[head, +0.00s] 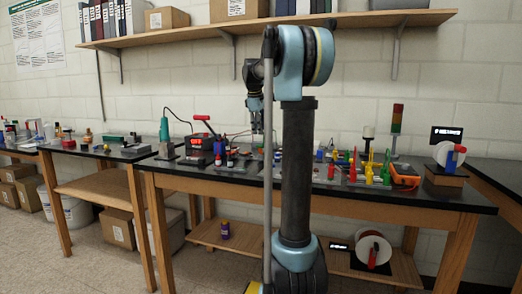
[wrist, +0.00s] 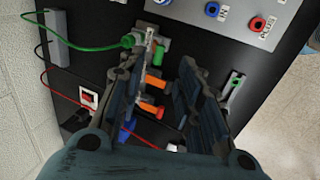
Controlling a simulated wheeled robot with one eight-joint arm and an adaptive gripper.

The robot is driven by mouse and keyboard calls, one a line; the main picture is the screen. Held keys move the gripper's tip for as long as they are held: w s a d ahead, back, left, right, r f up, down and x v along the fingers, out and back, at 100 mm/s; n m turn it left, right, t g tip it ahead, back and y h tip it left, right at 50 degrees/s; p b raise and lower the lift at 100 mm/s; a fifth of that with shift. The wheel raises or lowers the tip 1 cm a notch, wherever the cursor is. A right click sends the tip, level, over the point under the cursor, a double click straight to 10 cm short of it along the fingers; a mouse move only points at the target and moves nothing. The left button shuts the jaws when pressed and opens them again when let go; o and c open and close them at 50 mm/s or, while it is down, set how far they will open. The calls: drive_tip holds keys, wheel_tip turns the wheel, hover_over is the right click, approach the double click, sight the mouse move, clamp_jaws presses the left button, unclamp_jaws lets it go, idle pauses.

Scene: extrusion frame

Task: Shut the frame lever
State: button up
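My gripper (wrist: 162,68) is open in the wrist view, its two dark fingers apart above the black bench top. Between the fingers are metal fittings with two orange handles (wrist: 153,85), partly hidden by the left finger. A blue part (wrist: 127,131) lies below them, beside the left finger. A green-and-grey lever-like piece (wrist: 234,88) stands right of the fingers, clear of them. I cannot tell for certain which piece is the frame lever. In the head view my gripper (head: 257,128) hangs over the bench, too small to show its fingers clearly.
A green plug and cable (wrist: 105,42) and a red switch (wrist: 88,97) lie left of the fingers. A grey panel with coloured rings (wrist: 235,12) is at the top. The bench (head: 400,199) carries many small items. A shelf (head: 350,20) runs above.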

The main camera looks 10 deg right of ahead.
sight(261, 146)
drive_tip(key=x, duration=1.1)
